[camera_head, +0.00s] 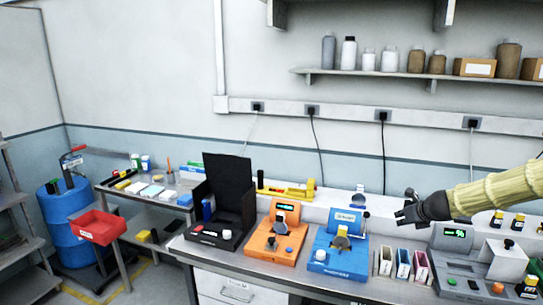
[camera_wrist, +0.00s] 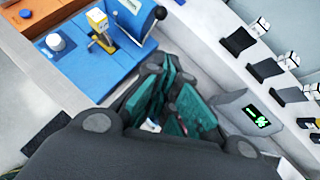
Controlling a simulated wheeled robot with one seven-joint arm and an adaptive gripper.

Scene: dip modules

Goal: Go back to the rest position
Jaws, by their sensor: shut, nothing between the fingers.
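My gripper (camera_head: 401,212) hangs in the air over the bench at the right in the head view, with my arm reaching in from the right edge. In the wrist view my gripper (camera_wrist: 168,108) is shut, with nothing held between its dark teal fingers. It is above the bench, between the blue module (camera_head: 335,262) and the grey device with a green display (camera_head: 455,240). In the wrist view the blue module (camera_wrist: 85,75) is at the upper left and the grey device (camera_wrist: 235,113) at the lower right.
An orange module (camera_head: 272,245) and a black open-lidded box (camera_head: 222,200) stand to the left on the bench. Small coloured upright holders (camera_head: 403,264) stand below my gripper. A wall shelf (camera_head: 400,75) carries bottles and boxes. The air left of my gripper is clear.

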